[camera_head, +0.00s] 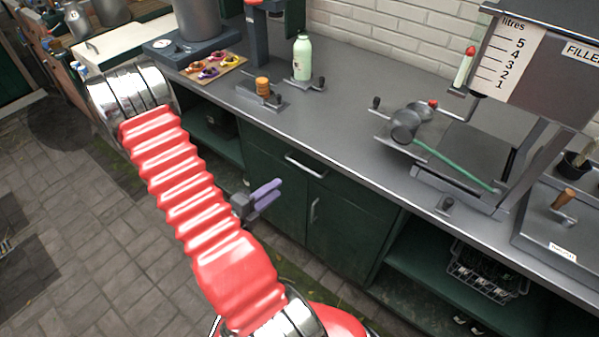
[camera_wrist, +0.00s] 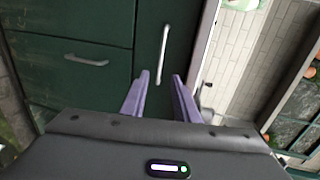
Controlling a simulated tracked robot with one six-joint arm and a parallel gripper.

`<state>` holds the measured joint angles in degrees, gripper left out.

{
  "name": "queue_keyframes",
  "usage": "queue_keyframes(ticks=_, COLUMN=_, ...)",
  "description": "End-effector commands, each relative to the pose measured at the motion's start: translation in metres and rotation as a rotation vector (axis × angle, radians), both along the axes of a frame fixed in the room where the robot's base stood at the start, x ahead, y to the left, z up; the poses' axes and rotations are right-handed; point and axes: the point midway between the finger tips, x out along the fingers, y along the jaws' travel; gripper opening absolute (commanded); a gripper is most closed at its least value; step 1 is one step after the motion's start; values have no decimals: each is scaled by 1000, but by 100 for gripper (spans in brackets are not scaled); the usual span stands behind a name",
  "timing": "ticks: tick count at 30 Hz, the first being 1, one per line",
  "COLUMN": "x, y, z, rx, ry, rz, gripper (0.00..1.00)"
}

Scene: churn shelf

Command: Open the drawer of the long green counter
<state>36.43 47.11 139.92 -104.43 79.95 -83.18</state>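The long green counter (camera_head: 380,176) has a grey top and dark green fronts. Its drawer (camera_head: 275,150) sits just under the top, with a horizontal silver bar handle (camera_head: 305,167); the front looks flush, so the drawer is shut. In the wrist view, turned sideways, the drawer handle (camera_wrist: 163,57) stands upright ahead of the fingers. My gripper (camera_head: 280,187) has purple fingers, apart and empty, left of and below the handle in the head view. In the wrist view my gripper (camera_wrist: 161,74) points at the handle's lower end, and contact cannot be told.
A door with a vertical handle (camera_head: 314,210) is below the drawer. Open shelves flank it, the right one holding a wire basket (camera_head: 480,274). A green bottle (camera_head: 302,57) and a filling machine (camera_head: 520,60) stand on top. Paved floor (camera_head: 90,220) lies in front.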

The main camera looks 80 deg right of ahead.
Motion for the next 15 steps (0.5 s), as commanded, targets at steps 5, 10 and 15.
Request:
queue_keyframes(ticks=5, x=0, y=0, z=0, rx=-1, ry=-3, rz=-2, gripper=28)
queue_keyframes(ticks=10, x=-1, y=-3, z=0, rx=-1, ry=-3, rz=-3, gripper=28)
queue_keyframes(ticks=15, x=-6, y=-13, z=-2, rx=-2, ry=-4, rz=-5, gripper=28)
